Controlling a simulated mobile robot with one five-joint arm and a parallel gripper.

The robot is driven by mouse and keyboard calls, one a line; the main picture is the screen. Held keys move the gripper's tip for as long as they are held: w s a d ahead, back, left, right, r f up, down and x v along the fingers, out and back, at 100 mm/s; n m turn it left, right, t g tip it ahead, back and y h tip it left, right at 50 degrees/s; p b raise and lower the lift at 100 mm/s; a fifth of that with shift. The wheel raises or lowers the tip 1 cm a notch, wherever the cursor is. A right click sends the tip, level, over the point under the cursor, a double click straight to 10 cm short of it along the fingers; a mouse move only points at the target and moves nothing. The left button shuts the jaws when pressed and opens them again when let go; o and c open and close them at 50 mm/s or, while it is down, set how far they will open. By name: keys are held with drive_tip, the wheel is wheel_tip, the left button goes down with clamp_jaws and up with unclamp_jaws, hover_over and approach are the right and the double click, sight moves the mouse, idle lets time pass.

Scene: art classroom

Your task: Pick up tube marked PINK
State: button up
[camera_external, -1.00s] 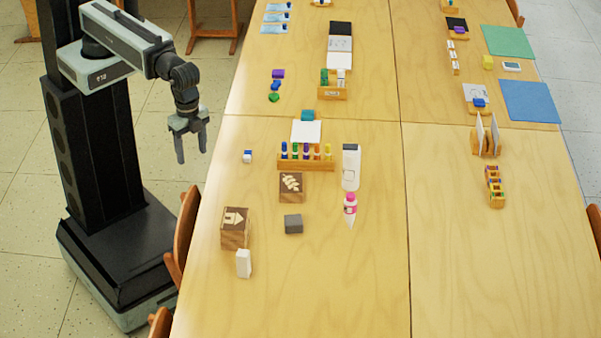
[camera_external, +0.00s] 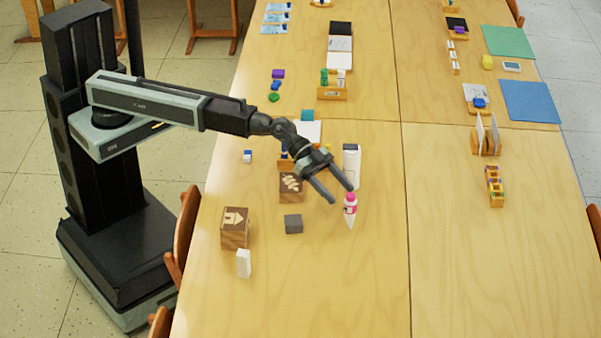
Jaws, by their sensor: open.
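The pink tube (camera_external: 350,210) is a small white and pink tube with a pink top and a tapered end. It is on the near left table, right of the grey block. Any lettering on it is too small to read. My gripper (camera_external: 342,194) is open and empty, with its two fingers pointing down and right. The fingertips are just above and left of the tube's pink top in the picture. I cannot tell whether they touch it.
A white bottle-like object (camera_external: 352,168) is close behind the gripper. A wooden stamp block (camera_external: 290,188), a grey block (camera_external: 293,224), a house-marked block (camera_external: 235,228) and a white block (camera_external: 244,263) are to the left. The table (camera_external: 350,290) is clear in front and to the right.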

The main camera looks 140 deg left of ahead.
sight(355, 207)
drive_tip(key=b+x, duration=0.1)
drive_tip(key=x, duration=0.2)
drive_tip(key=b+x, duration=0.1)
drive_tip(key=x, duration=0.4)
drive_tip(key=shift+w+a+f+b, duration=0.1)
drive_tip(key=shift+w+a+b, duration=0.2)
drive_tip(key=shift+b, duration=0.1)
drive_tip(key=shift+s, duration=0.15)
clamp_jaws()
